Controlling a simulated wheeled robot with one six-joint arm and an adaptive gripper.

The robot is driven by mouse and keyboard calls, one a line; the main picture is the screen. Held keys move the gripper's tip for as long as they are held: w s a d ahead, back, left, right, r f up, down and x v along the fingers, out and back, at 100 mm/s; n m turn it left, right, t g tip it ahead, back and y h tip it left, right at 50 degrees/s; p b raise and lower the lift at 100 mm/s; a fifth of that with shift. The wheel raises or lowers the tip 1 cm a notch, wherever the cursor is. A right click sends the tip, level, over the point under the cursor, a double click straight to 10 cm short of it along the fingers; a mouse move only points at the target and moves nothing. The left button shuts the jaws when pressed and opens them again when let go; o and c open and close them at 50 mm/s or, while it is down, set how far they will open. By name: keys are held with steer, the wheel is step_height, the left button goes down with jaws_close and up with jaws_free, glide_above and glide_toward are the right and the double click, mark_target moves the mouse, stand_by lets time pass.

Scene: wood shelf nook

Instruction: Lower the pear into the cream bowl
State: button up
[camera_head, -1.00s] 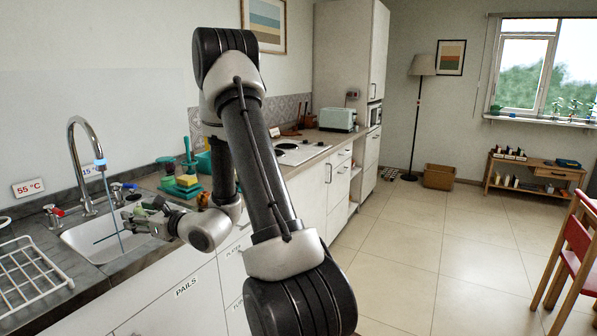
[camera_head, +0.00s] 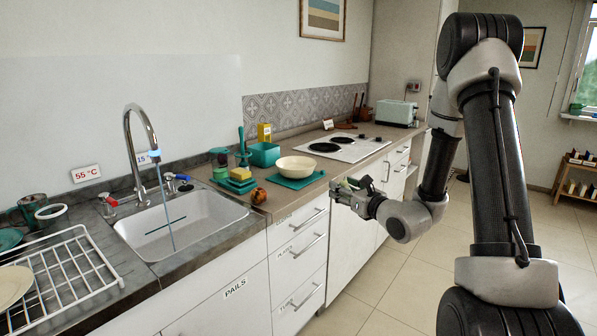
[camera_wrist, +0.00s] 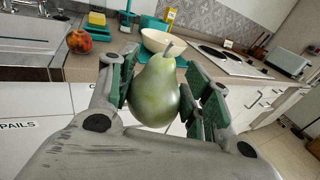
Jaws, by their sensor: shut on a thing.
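The green pear (camera_wrist: 154,92) is held between the green-padded fingers of my gripper (camera_wrist: 160,85), stem pointing up and away in the wrist view. In the head view my gripper (camera_head: 352,187) is in front of the drawers, to the right of the cream bowl and a little lower in the picture; the pear shows there only as a small green patch. The cream bowl (camera_head: 296,167) stands upright on a teal board (camera_head: 308,181) on the counter. In the wrist view the bowl (camera_wrist: 152,40) is beyond the pear, partly hidden by it. The bowl looks empty in the head view.
A peach-like fruit (camera_head: 258,196) lies near the counter edge, left of the bowl. Sponges (camera_head: 240,175), a teal bin (camera_head: 264,154) and a yellow box (camera_head: 264,133) stand nearby. The sink (camera_head: 185,225) with running tap is left; the hob (camera_head: 340,147) is behind right.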

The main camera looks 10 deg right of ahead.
stand_by(0.4)
steer(key=d+r+x, duration=0.1)
steer(key=r+x, duration=0.2)
steer(key=x, duration=1.3)
steer(key=w+d+r+x, duration=0.1)
steer(key=r+x, duration=0.2)
steer(key=x, duration=1.4)
steer(key=shift+r, duration=0.15)
steer(key=shift+w+a, duration=0.15)
steer(key=shift+w, duration=0.15)
steer(key=shift+w+a, duration=0.15)
steer(key=shift+w, duration=0.4)
steer(key=shift+f, duration=1.3)
